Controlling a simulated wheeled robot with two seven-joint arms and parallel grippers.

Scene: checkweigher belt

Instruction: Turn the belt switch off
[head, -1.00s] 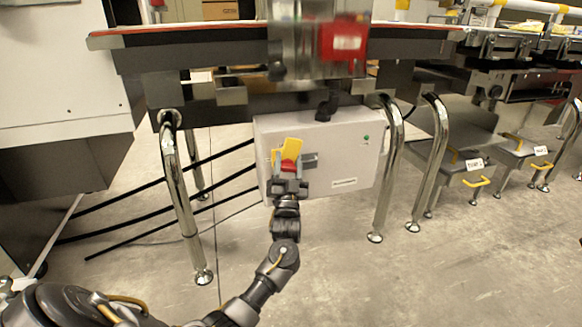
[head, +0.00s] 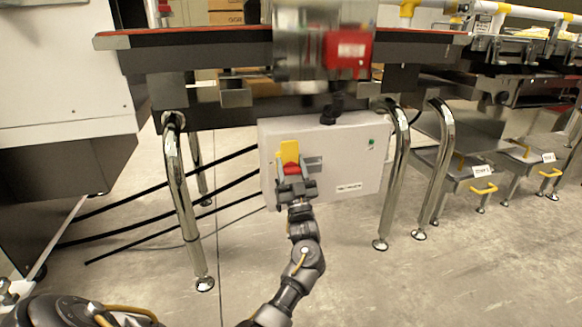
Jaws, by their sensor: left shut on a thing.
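The belt switch is a red handle (head: 292,169) in front of a yellow plate (head: 289,151) on the front of a pale grey control box (head: 345,165) under the belt frame. My left gripper (head: 292,178) is at the switch, its jaws shut on the red handle. The jaws hide the lower part of the handle, so its exact angle is hard to read. A small green lamp (head: 371,142) sits at the box's upper right. My right gripper is not in view.
The belt frame (head: 200,58) passes above the box, with a blurred red-labelled unit (head: 347,50) in front. Chrome legs (head: 182,200) (head: 395,180) stand on both sides. Black bars (head: 160,205) run left of the box. Floor in front is clear.

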